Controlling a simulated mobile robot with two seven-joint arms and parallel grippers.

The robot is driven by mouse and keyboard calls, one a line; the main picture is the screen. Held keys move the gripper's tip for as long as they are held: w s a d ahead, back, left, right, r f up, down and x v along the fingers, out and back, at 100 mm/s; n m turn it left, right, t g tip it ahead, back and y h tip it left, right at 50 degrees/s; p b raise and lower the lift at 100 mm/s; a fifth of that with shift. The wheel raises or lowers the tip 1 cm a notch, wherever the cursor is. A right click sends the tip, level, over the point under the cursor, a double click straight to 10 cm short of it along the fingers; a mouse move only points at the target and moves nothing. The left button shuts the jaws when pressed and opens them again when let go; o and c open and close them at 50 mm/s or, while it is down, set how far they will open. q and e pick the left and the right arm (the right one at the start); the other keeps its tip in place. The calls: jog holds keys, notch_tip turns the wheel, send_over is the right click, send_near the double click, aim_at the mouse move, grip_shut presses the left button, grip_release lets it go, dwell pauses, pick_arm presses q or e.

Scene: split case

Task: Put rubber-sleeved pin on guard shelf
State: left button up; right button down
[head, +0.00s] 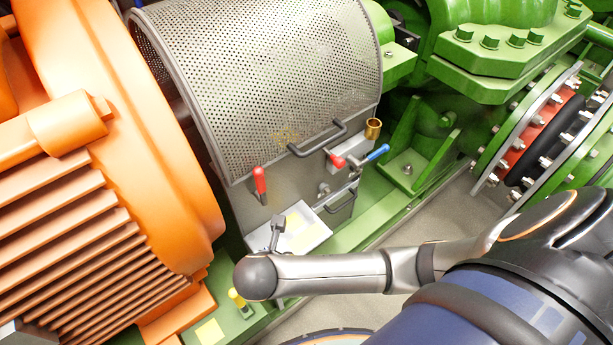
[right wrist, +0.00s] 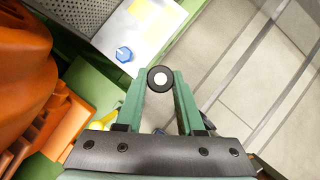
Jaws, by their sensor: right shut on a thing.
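The rubber-sleeved pin (right wrist: 161,78) shows end-on in the right wrist view as a black ring around a pale centre. My right gripper (right wrist: 159,84) is shut on it, with a green finger on each side. In the head view my right wrist covers the gripper and pin. The guard shelf (head: 314,236) is a pale tray with a yellow patch below the perforated guard (head: 262,75). In the right wrist view the shelf (right wrist: 178,18) lies beyond the fingertips, apart from the pin as far as I can tell. My left gripper is not in view.
A blue-headed piece (right wrist: 124,54) stands near the shelf corner. Red handles (head: 260,180) and a blue-handled valve (head: 376,153) stick out near the shelf. The orange motor (head: 150,130) is at the left. A yellow peg (head: 239,299) stands on the green base. Floor is open at right.

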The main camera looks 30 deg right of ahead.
jog(key=w+d+f, duration=0.2)
jog(key=d+f, duration=0.1)
jog(key=w+d+f+b, duration=0.1)
jog(key=w+d+f, duration=0.2)
jog(key=d, duration=0.1)
jog(key=w+d+f+b, duration=0.1)
jog(key=w+d+f, duration=0.2)
jog(key=shift+w+d+f, duration=0.25)
jog(key=shift+f, duration=0.05)
jog(key=shift+f+b, duration=0.5)
jog(key=shift+f, duration=1.1)
jog(key=c, duration=0.5)
grip_release()
